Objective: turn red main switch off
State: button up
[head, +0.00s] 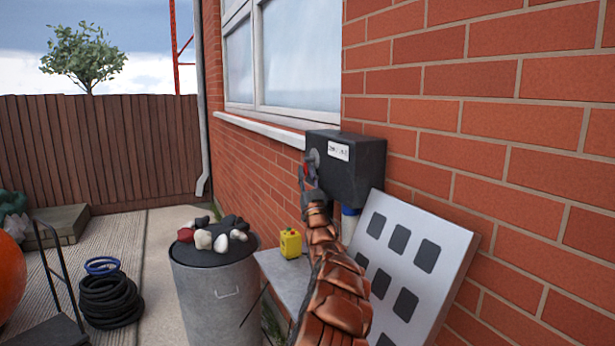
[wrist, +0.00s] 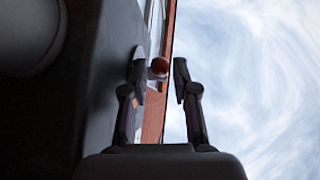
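A dark box (head: 345,168) with a white label is fixed to the brick wall in the head view. A grey round part sits on its left face. A small bit of red, the red switch (head: 302,171), shows beside it, partly hidden by my gripper (head: 308,178). In the wrist view the switch's round red end (wrist: 160,66) shows between the fingertips of my gripper (wrist: 160,78). The fingers are apart, with gaps on both sides of the red end. The dark box (wrist: 95,80) fills the left of that view, close to the left finger.
A metal bin (head: 215,295) topped with stones stands below left of the box. A small table (head: 283,275) holds a yellow container (head: 290,244). A white panel with dark squares (head: 425,230) leans on the wall at right. A coiled black hose (head: 110,300) lies at left.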

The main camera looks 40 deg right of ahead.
jog(key=shift+s+a+f, duration=0.15)
jog(key=shift+s+f, duration=0.3)
jog(key=shift+f, duration=0.1)
jog(key=s+a+f, duration=0.2)
jog(key=s+a, duration=0.5)
jog(key=s, duration=0.5)
jog(key=shift+s+a+f, duration=0.15)
jog(key=shift+s, duration=0.25)
dwell(0.4)
